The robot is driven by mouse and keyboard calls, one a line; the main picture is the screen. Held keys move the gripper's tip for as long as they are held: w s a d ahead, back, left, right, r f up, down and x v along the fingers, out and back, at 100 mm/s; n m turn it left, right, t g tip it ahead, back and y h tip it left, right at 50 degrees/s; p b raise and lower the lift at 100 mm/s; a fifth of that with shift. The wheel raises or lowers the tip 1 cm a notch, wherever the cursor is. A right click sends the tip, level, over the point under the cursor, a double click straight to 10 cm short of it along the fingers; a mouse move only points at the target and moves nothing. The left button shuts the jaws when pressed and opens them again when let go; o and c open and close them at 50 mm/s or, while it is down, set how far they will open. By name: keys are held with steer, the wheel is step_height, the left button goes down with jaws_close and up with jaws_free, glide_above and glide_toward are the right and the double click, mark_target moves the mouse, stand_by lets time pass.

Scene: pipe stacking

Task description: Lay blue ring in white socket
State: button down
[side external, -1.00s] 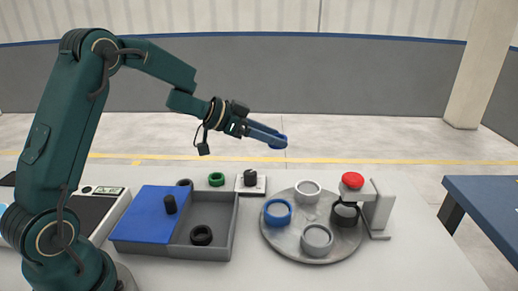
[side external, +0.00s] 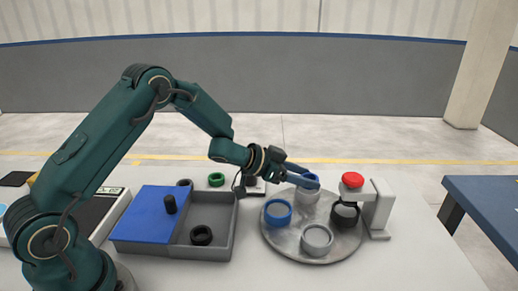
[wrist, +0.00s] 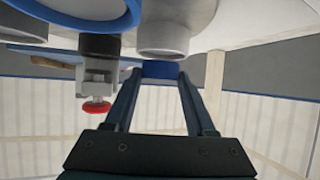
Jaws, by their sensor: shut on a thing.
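My gripper (side external: 303,178) is shut on the blue ring (side external: 311,182), which sits at its fingertips. In the side view the ring is at the rim of the white socket (side external: 308,197), at the back of the round grey turntable (side external: 283,239), and hides part of that rim. I cannot tell whether they touch. In the wrist view the ring (wrist: 160,69) shows between the two fingers, close to a pale socket (wrist: 163,37); the ring's underside contact is not clear there.
The turntable also bears a blue socket (side external: 278,213), a grey socket (side external: 317,240) and a black socket (side external: 345,216). A stand with a red knob (side external: 352,180) rises at its right. A grey tray (side external: 225,232) with a black ring (side external: 201,235) lies left. A green ring (side external: 216,180) lies behind.

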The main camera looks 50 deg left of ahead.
steer(key=shift+f, duration=0.55)
steer(key=shift+c, duration=1.1)
jaws_free()
